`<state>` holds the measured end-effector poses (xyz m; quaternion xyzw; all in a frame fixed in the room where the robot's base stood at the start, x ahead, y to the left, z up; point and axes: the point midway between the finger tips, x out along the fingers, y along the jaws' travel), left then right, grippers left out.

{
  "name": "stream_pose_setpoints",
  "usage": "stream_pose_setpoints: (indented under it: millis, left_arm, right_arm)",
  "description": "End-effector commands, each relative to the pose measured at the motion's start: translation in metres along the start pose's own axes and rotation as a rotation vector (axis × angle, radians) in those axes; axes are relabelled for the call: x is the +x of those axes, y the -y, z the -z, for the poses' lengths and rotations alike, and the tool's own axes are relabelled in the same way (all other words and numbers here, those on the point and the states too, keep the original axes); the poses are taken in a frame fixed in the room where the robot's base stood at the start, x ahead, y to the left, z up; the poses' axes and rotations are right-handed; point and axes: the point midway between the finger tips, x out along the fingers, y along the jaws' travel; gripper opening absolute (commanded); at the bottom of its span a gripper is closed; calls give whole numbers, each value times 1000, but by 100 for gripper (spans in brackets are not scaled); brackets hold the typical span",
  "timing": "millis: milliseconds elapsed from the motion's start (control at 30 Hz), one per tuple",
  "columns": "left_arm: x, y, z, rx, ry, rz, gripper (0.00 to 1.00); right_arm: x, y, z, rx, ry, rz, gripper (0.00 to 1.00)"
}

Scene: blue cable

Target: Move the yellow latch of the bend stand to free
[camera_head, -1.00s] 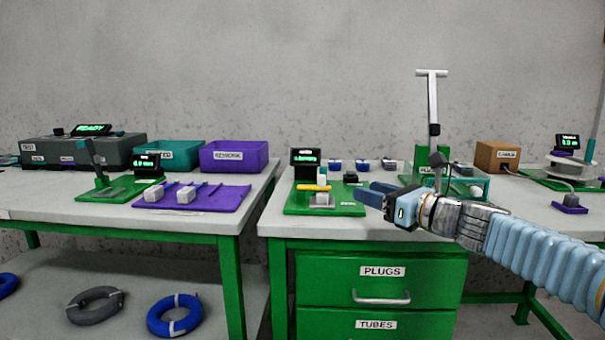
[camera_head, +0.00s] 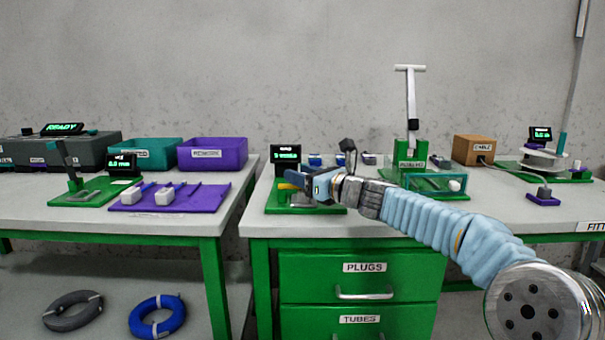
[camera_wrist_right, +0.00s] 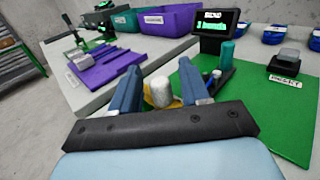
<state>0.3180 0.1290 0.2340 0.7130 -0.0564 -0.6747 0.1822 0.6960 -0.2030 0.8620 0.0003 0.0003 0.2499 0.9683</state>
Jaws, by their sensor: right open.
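The bend stand is a green plate (camera_head: 334,210) with a small black display (camera_head: 286,154) at its back left, on the right-hand bench. Its yellow latch (camera_head: 287,186) shows only in part, behind my right gripper (camera_head: 296,180). In the right wrist view, the two blue fingers of my right gripper (camera_wrist_right: 158,68) are apart. A whitish rounded post (camera_wrist_right: 160,92) shows between them, with a bit of yellow (camera_wrist_right: 148,106) low beside it. The gripper body hides the rest of the latch, and I cannot tell whether a finger touches it. My left gripper is out of view.
A teal cylinder (camera_wrist_right: 227,54) stands below the display. A green press stand (camera_head: 410,150) rises to the right. A purple tray (camera_head: 170,197) lies on the left bench, beyond a gap.

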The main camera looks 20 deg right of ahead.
Motion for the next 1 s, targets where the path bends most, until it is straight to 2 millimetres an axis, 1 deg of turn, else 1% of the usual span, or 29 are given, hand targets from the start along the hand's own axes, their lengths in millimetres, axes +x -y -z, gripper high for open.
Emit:
stream_pose_setpoints:
  millis: [200,233,500,533,833,1000]
  left_arm:
    - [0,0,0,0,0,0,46]
    - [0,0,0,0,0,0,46]
    - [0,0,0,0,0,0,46]
    - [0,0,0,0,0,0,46]
    - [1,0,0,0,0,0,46]
    - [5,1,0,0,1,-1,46]
  right_arm:
    - [0,0,0,0,0,0,46]
    - [0,0,0,0,0,0,44]
    - [0,0,0,-1,0,0,3]
    - [0,0,0,-1,0,0,0]
    - [0,0,0,-1,0,3,0]
    - [1,0,1,-1,1,25,0]
